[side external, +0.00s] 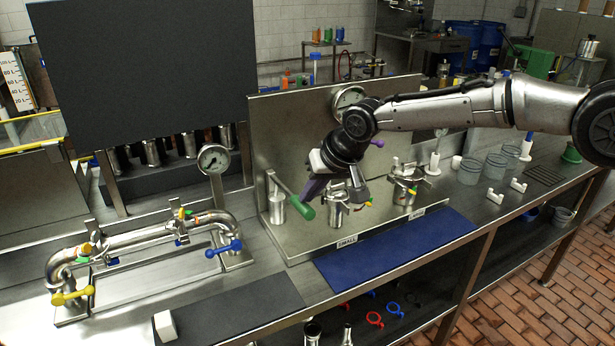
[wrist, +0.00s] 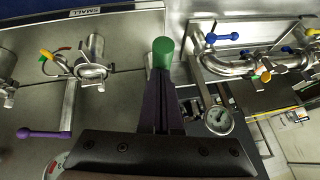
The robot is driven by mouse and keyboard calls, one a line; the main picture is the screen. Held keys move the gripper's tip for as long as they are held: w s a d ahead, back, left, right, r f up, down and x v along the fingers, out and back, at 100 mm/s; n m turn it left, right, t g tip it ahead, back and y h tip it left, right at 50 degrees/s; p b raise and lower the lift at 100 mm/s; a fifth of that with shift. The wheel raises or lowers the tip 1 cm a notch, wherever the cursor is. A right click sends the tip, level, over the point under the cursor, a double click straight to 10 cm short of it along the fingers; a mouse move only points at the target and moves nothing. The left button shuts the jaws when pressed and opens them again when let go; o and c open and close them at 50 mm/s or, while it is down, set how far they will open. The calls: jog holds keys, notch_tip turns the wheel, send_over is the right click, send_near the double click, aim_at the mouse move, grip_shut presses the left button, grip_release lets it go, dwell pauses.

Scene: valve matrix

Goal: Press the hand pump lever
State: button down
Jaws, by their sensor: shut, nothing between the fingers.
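The hand pump lever (side external: 284,190) slants down to the right from the pump body, ending in a green grip (side external: 303,208). The small steel pump body (side external: 277,207) stands at the left end of the steel panel. My gripper (side external: 308,192) is shut and empty, its purple fingers pointing down right by the green grip. In the wrist view the green grip (wrist: 162,53) shows just beyond the fingertips (wrist: 160,82). The fingers overlap the lever's lower part there, and I cannot tell whether they touch it.
A steel pipe loop (side external: 140,235) with yellow and blue valve handles lies to the left, with a gauge (side external: 213,160) behind it. Small vessels (side external: 405,185) stand right of my gripper. A blue mat (side external: 395,248) and dark mat (side external: 230,308) lie in front.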

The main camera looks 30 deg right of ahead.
jog(key=f, duration=0.2)
jog(key=s+f, duration=0.1)
jog(key=f, duration=0.2)
jog(key=shift+s+f, duration=0.2)
jog(key=shift+f, duration=0.1)
jog(key=v, duration=1.4)
jog(key=shift+s+d, duration=0.15)
jog(key=shift+d, duration=0.05)
